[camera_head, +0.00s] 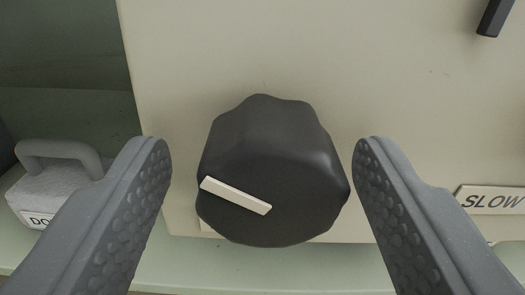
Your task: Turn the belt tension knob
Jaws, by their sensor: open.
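A large black knob (290,190) with a scalloped rim stands out from a cream panel in the middle of the view. A white pointer bar (236,195) on its face slopes from upper left to lower right. My gripper (262,165) is open, with one grey padded finger on each side of the knob. A gap shows between the left finger and the knob; the right finger's tip is very close to the knob's right edge, and I cannot tell if they touch. Any label beneath the knob is mostly hidden.
The cream panel (400,75) fills most of the background. A sign reading "SLOW" (492,200) is at the right. A black lever or handle (494,17) is at the top right. A grey block with a handle (60,180), its label partly covered, sits on a pale green ledge at the left.

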